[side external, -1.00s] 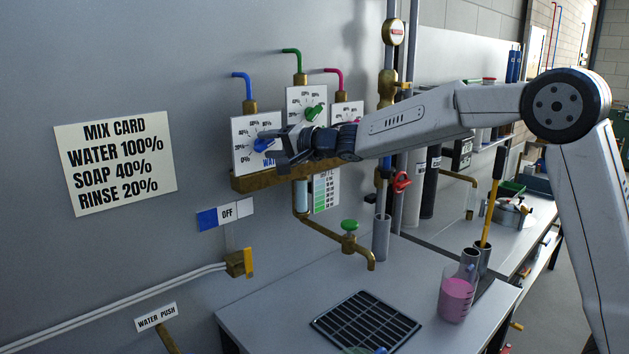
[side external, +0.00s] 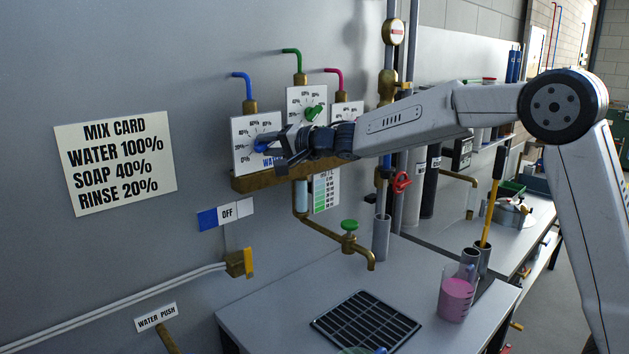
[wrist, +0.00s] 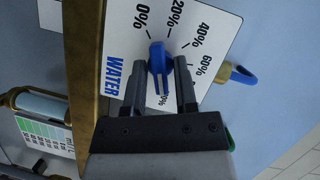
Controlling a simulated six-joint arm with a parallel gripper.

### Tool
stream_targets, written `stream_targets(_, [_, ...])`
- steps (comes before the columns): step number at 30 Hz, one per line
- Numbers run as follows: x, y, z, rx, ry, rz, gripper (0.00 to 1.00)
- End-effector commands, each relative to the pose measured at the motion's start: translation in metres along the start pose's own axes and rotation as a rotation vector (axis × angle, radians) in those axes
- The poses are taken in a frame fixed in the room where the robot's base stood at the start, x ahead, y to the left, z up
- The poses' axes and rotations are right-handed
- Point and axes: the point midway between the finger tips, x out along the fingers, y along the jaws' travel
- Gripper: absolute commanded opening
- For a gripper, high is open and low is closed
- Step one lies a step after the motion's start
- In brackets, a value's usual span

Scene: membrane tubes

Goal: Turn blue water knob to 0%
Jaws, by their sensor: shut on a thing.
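The blue water knob (wrist: 157,62) sits on the white WATER dial plate (wrist: 115,35). In the wrist view it lies lengthwise between my two fingers, its rounded end towards the top of the picture, near the gap between the 0% and 20% marks. I cannot tell for sure which end is its pointer. My gripper (wrist: 158,82) is shut on the knob, one finger on each side. The fingers hide part of the lower scale. In the side view, my gripper (side external: 272,147) covers much of the dial plate (side external: 243,150), and the knob is mostly hidden.
A green knob (side external: 313,113) on its dial stands just right of and above my gripper. A brass ledge (side external: 245,183) runs below the dials. A mix card (side external: 115,163) hangs on the wall at left. A jug of pink liquid (side external: 456,299) stands on the bench.

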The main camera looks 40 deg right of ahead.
Motion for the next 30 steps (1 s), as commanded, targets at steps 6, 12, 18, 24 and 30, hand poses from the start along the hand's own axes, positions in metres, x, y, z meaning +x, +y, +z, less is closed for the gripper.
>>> stream_targets(6, [0.0000,-0.0013,0.0003,-0.095,0.000,0.038,0.00])
stream_targets(12, [0.0000,-0.0017,0.0005,-0.231,0.000,0.094,0.00])
stream_targets(18, [0.0001,-0.0028,0.0005,-0.359,0.000,0.147,0.00])
stream_targets(24, [0.0001,-0.0032,0.0008,-0.454,0.000,0.187,0.00])
stream_targets(30, [0.0001,-0.0033,0.0008,-0.526,0.000,0.217,0.00])
